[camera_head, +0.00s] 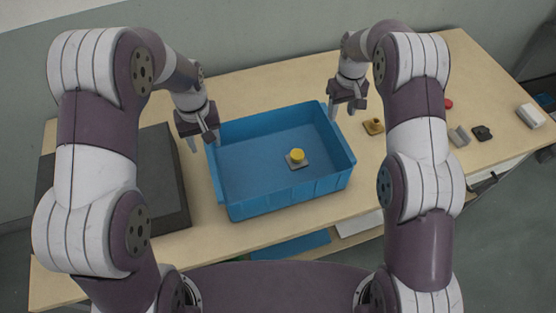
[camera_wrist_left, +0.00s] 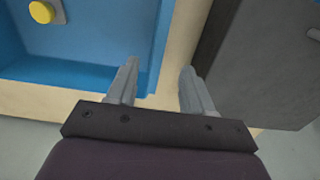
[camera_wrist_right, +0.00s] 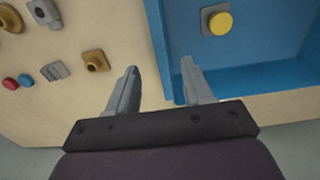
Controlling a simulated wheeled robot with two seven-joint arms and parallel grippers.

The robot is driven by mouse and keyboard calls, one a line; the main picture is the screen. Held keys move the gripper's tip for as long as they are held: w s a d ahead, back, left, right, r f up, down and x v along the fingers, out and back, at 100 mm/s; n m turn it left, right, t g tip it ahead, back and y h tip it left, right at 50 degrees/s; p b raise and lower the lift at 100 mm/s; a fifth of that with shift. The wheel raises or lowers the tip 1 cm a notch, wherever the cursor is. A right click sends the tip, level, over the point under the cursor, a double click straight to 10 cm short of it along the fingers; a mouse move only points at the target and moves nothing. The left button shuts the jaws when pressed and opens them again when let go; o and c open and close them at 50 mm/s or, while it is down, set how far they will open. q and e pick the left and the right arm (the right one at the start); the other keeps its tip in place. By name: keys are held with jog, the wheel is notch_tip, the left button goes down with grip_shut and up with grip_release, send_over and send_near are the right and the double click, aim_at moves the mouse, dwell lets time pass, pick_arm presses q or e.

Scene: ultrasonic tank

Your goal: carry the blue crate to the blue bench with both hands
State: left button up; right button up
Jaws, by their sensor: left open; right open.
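The blue crate (camera_head: 285,203) stands upright on the wooden table, with a yellow-topped button piece (camera_head: 297,157) on a grey base inside it. I cannot tell whether either gripper touches the crate. The blue bench is not clearly identifiable.
A dark grey box (camera_head: 155,180) stands close left of the crate. Several small parts lie right of it, including a brown piece (camera_head: 373,126), a grey block (camera_head: 459,137) and a white block (camera_head: 530,116). A blue surface (camera_head: 290,245) shows below the table's front edge.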

aim_at(212, 164)
pick_arm(q)
notch_tip(212, 164, down, 11)
jog(key=shift+f, duration=0.2)
pick_arm(e)
notch_tip(212, 164, down, 12)
jog(key=shift+r, duration=0.25)
pick_arm(q)
grip_shut()
pick_arm(e)
grip_shut()
pick_arm(q)
jog(key=shift+r, duration=0.15)
pick_arm(e)
jog(key=shift+r, duration=0.15)
